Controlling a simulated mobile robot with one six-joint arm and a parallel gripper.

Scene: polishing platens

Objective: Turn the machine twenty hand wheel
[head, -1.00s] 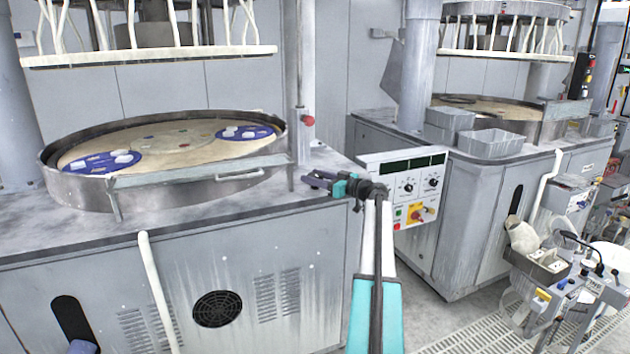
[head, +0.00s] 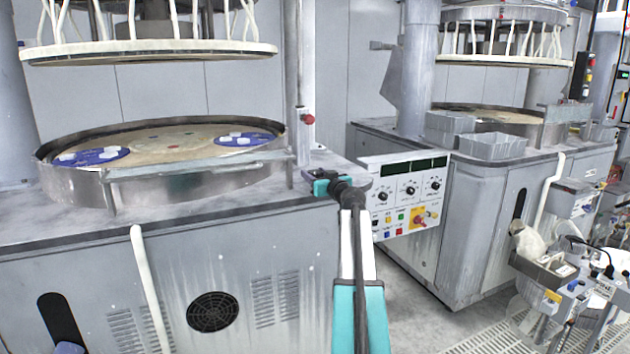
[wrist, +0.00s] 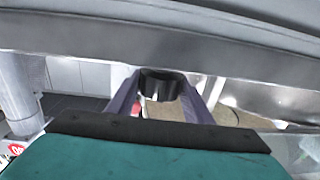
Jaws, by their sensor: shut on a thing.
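My gripper (head: 308,175) is at the right end of the near machine's bench, beside the large round platen basin (head: 190,186). In the wrist view, the two purplish fingers of my gripper (wrist: 160,98) stand on either side of a black, ribbed round piece (wrist: 163,84), which looks like a hand wheel or knob. The gripper is shut on it. In the head view this piece is too small and covered to make out. I see no machine number.
A control panel (head: 408,195) with dials and buttons stands right of my arm. A second platen machine (head: 480,215) with grey bins (head: 497,145) is behind it. A vertical post (head: 305,80) with a red knob (head: 307,118) rises close behind my gripper.

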